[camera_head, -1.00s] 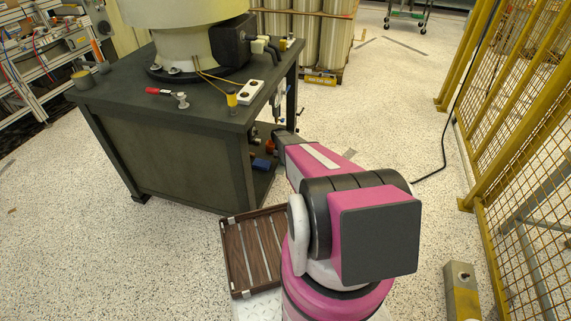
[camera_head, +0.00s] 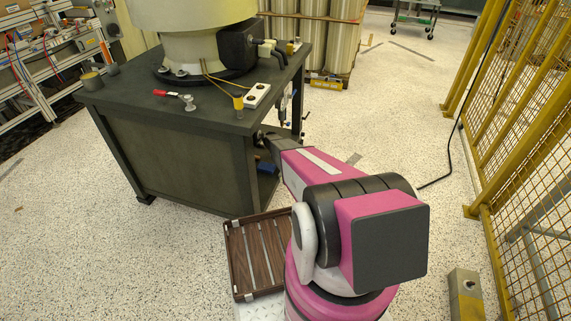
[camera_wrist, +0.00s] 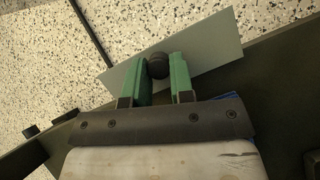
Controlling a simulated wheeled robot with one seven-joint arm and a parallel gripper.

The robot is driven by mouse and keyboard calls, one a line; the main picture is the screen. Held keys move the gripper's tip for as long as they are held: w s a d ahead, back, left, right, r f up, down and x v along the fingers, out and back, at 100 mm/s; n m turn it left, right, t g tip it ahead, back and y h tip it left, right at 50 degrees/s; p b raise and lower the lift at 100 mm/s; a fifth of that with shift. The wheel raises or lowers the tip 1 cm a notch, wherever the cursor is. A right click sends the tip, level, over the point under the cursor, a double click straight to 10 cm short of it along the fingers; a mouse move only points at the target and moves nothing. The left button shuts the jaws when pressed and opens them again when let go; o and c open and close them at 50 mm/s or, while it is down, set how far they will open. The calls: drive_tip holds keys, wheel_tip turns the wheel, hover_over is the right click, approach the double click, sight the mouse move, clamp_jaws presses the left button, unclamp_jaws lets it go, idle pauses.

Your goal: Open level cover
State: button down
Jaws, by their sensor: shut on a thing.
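In the wrist view a flat grey-green plate (camera_wrist: 212,42), which looks like the level cover, lies tilted across the frame, with speckled floor beyond it. A round black knob (camera_wrist: 158,65) stands on it. My gripper (camera_wrist: 166,76) has its two green fingers closed on this knob, one on each side. In the head view my pink arm reaches to the right side of the dark workbench (camera_head: 185,168). There the gripper, knob and plate cannot be made out.
A brown slatted tray (camera_head: 237,262) is beside my arm. A red-handled tool (camera_head: 168,94), a yellow cup (camera_head: 238,101) and a white block (camera_head: 257,95) are on the bench top.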

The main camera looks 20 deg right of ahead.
drive_tip(key=c, duration=1)
unclamp_jaws()
drive_tip(key=shift+d, duration=0.1)
